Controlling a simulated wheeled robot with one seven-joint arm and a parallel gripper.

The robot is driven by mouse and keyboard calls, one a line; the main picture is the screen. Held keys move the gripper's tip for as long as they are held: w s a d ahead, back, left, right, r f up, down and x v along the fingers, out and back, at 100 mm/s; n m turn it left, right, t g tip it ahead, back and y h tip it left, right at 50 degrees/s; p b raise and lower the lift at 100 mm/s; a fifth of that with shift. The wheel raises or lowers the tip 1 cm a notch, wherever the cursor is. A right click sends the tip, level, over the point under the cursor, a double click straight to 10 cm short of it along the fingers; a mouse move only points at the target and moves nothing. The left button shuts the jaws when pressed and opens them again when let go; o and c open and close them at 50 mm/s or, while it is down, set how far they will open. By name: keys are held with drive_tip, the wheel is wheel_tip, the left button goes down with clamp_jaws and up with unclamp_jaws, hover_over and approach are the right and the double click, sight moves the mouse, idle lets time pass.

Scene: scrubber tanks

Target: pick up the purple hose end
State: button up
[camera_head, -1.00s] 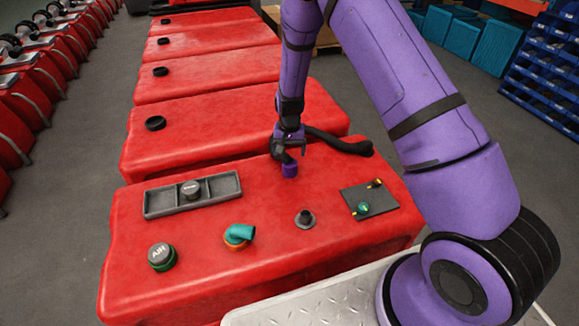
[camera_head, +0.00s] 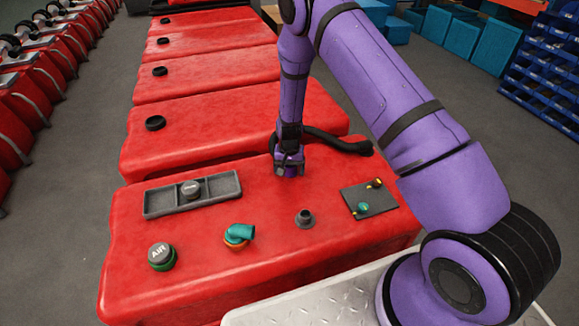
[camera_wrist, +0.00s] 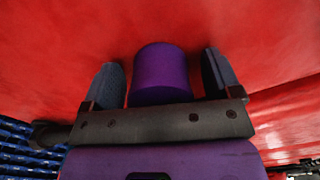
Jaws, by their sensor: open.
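The purple hose end (camera_wrist: 160,72) shows in the wrist view as a purple cylinder between my two fingers, with a gap on either side. In the head view my gripper (camera_head: 289,172) is low over the red tank top and largely covers the hose end. The black hose (camera_head: 338,143) runs from behind my gripper to the right along the tank. My gripper also shows in the wrist view (camera_wrist: 162,84), open, its fingers standing on both sides of the hose end.
The tank's front middle is clear.

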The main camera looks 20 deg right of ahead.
drive_tip(key=shift+c, duration=0.5)
drive_tip(key=c, duration=0.9)
drive_tip(key=shift+r, duration=0.1)
wheel_tip(320, 180, up, 10)
drive_tip(key=shift+r, duration=0.1)
